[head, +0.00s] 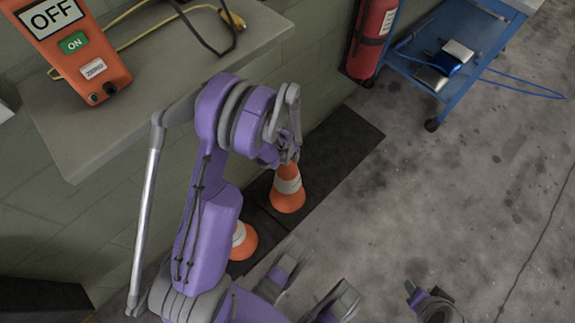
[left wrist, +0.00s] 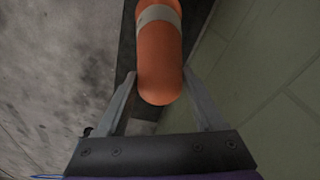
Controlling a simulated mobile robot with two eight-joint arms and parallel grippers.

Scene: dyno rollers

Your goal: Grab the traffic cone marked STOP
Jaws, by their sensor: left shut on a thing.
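An orange traffic cone (head: 287,197) with a white band is below my left gripper (head: 289,157) in the head view, above or on the dark floor strip; I cannot tell if it touches the floor. The gripper is shut on its narrow top. In the left wrist view, the cone's rounded orange top (left wrist: 160,72) and pale band lie between the two grey fingers. No STOP lettering is readable on it. A second orange and white cone (head: 243,243) stands at lower left, partly hidden by my purple arm.
A grey ledge (head: 150,110) at upper left holds an orange control box (head: 75,50) and cables. A red fire extinguisher (head: 372,38) is by the wall. A blue cart (head: 470,45) with tools stands at upper right. The grey floor (head: 450,190) at right is mostly open.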

